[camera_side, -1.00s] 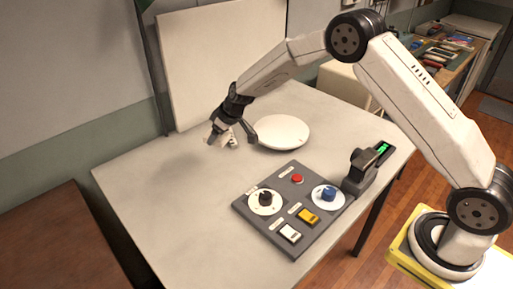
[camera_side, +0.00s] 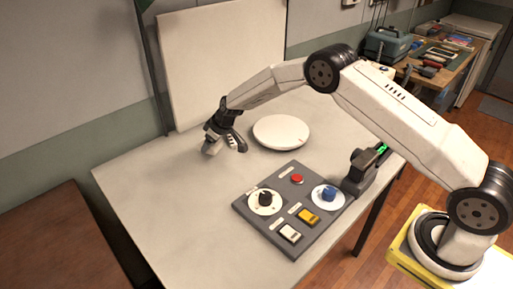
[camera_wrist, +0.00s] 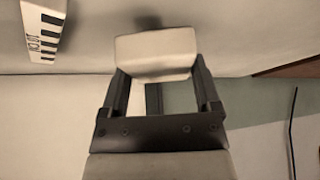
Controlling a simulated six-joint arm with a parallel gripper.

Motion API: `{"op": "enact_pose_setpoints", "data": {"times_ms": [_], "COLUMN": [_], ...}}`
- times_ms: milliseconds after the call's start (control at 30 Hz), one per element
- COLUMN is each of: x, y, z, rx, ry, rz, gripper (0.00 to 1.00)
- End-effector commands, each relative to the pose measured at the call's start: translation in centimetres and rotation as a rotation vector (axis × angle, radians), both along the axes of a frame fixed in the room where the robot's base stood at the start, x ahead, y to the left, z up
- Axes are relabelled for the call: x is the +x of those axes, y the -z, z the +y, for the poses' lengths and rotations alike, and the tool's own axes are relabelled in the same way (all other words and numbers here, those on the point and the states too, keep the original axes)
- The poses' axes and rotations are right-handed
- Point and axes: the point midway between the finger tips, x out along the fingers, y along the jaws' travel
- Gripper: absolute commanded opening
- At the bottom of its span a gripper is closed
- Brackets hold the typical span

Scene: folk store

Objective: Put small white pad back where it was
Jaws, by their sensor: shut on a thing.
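The small white pad (camera_wrist: 155,55) sits between my gripper's fingertips in the wrist view, with its pale face toward the camera. My gripper (camera_wrist: 155,75) is shut on it. In the side view my gripper (camera_side: 224,146) is low over the table, left of the round white plate. The pad is hard to make out there, and I cannot tell whether it touches the table. A white block with black stripes and lettering (camera_wrist: 43,30) lies at the upper left of the wrist view, apart from the pad.
The round white plate (camera_side: 281,131) stands to the right of my gripper. A grey control panel (camera_side: 263,231) with knobs, a red button and switches lies nearer. A dark device with a green display (camera_side: 366,169) stands right. The table's left part (camera_side: 150,190) is clear.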

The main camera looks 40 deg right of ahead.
Motion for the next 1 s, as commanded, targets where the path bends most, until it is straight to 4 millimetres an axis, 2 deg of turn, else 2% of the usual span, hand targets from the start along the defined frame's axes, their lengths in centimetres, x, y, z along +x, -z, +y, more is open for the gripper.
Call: {"op": "enact_pose_setpoints", "data": {"times_ms": [100,200,667,700,733,1000], "x": [-0.1,-0.1,-0.1,-0.1,-0.1,-0.1], "y": [1.6,2.3,2.8,2.7,2.7,2.7], "z": [0.0,0.0,0.0,0.0,0.0,0.0], "rx": [0.001,0.000,-0.001,0.000,0.000,0.000], "ry": [0.000,0.001,0.000,0.000,0.000,0.000], "rz": [0.004,0.001,0.002,0.001,0.001,0.001], "gripper": [0.33,0.33,0.33,0.93,1.00,1.00]}}
